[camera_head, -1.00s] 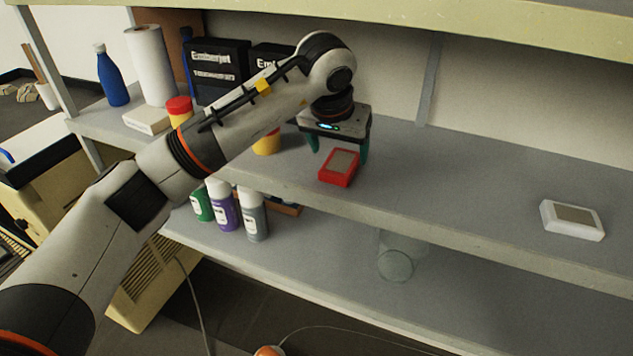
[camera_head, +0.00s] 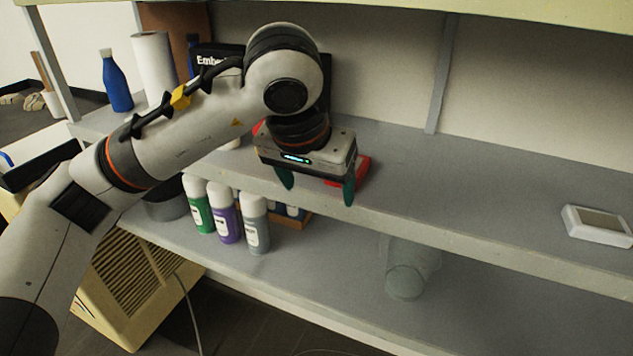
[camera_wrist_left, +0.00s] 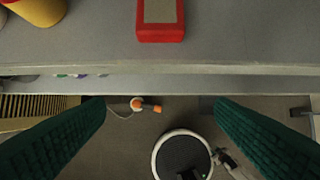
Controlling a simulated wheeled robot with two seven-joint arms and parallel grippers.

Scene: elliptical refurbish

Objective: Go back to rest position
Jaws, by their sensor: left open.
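My left gripper (camera_head: 318,188) is open and empty, with its green fingers spread and pointing down near the front edge of the upper shelf (camera_head: 440,228). In the head view it partly covers a red box with a grey panel (camera_head: 362,172), which lies on that shelf behind it. The left wrist view shows the red box (camera_wrist_left: 160,34) at the top, apart from the fingers. Between the fingers (camera_wrist_left: 160,125) are the shelf edge and the floor below. My right gripper is not in view.
A white box (camera_head: 598,226) lies at the right of the upper shelf. Spray cans (camera_head: 226,215) and a clear glass (camera_head: 405,282) stand on the lower shelf. A blue bottle (camera_head: 116,82) and a paper roll (camera_head: 154,65) stand at the back left. The upper shelf's middle right is free.

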